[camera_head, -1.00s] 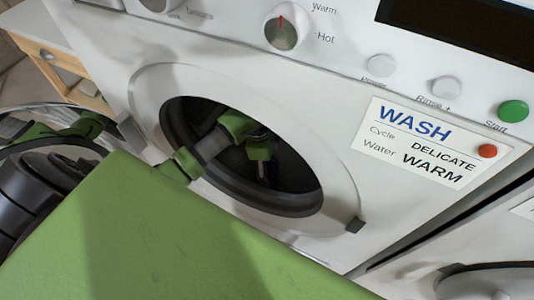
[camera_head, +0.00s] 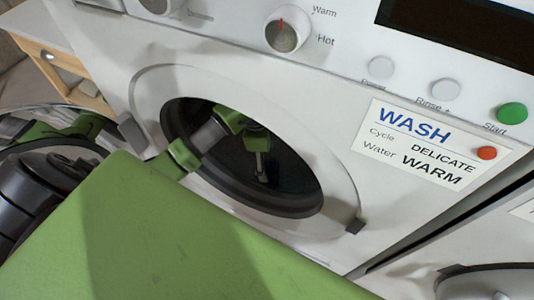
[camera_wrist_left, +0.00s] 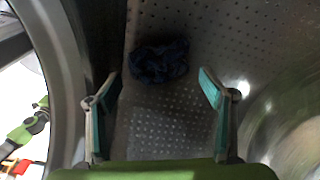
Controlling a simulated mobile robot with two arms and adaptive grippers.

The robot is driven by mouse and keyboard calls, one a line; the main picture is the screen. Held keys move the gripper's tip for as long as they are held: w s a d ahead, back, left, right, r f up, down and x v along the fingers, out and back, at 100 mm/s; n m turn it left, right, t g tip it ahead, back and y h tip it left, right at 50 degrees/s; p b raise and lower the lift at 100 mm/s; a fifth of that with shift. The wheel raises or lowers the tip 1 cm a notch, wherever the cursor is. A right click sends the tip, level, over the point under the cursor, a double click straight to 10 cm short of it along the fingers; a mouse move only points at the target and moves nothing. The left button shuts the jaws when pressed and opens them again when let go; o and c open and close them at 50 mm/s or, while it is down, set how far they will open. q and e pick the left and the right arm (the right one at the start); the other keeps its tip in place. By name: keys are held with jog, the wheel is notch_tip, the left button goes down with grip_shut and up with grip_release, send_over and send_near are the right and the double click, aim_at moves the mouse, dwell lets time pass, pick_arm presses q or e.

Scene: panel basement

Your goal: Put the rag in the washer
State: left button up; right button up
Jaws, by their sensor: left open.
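The washer (camera_head: 90,70) is white, with its round front opening uncovered and its door swung out to the left. My left gripper (camera_head: 262,170) reaches through the opening into the dark drum. In the left wrist view my left gripper (camera_wrist_left: 160,100) is open, its two fingers wide apart with nothing between the tips. The rag (camera_wrist_left: 160,62) is a dark blue crumpled bundle on the perforated drum wall, beyond the fingertips and apart from them. The rag cannot be made out in the head view. My right gripper is not in view.
The open door (camera_head: 50,125) stands at the left beside my arm. A sign (camera_head: 430,143) reads WASH, DELICATE, WARM. A green start button (camera_head: 512,113) is at the upper right. A second machine (camera_head: 490,283) stands at lower right.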

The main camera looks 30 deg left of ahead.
pick_arm(q)
jog(key=shift+a+r, duration=0.2)
jog(key=shift+r, duration=1.45)
